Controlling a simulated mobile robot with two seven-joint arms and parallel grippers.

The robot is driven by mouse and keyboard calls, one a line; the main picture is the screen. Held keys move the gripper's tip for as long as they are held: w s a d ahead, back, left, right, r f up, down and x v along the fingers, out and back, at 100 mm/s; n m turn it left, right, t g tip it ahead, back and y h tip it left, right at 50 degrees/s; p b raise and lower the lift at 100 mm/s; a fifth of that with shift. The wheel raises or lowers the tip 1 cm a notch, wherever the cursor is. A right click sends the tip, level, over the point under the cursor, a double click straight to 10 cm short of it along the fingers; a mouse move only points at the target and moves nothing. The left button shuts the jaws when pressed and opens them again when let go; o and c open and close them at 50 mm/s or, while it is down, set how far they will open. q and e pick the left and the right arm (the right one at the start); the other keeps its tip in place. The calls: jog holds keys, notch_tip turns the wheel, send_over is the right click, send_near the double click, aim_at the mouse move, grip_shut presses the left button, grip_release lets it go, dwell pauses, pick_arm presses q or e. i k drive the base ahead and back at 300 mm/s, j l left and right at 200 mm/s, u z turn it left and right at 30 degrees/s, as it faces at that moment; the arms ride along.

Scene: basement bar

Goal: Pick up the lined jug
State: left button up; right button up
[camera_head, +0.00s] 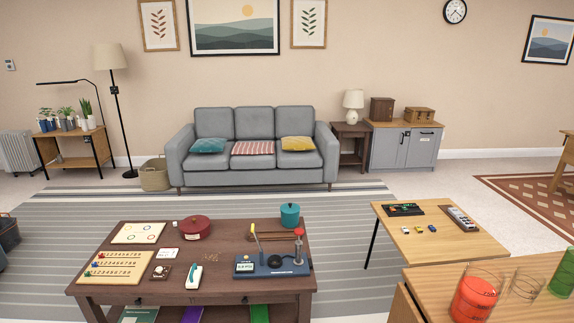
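At the bottom right, a clear vessel with red contents (475,298) stands on a wooden surface; marks show faintly on its side. Beside it on the right is a clear, empty-looking glass vessel (526,285), and a green one (562,284) is cut by the right edge. Any of these could be the lined jug; I cannot tell which from here. Neither of my grippers is in view.
The wooden surface (425,285) holding the vessels is nearest, at lower right. A small wooden table (425,247) with toy cars stands behind it. A dark coffee table (222,260) with several items is left of it. A striped rug (50,240) and grey sofa (250,179) lie beyond.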

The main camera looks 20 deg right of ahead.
aim_at(478, 289)
jog(key=i+z, duration=0.15)
jog(key=z, duration=0.3)
jog(key=i+j+z, duration=0.15)
jog(key=z, duration=0.3)
jog(key=i+j+z, duration=0.15)
jog(key=z, duration=0.25)
jog(key=i+j+z, duration=0.1)
jog(key=z, duration=0.3)
jog(key=i+j+z, duration=0.15)
jog(key=z, duration=0.25)
jog(key=i+j+z, duration=0.1)
jog(key=j+z, duration=0.15)
jog(key=z, duration=0.15)
jog(key=i+j+z, duration=0.2)
jog(key=j+z, duration=0.15)
jog(key=i+j+z, duration=0.15)
jog(key=j+z, duration=0.25)
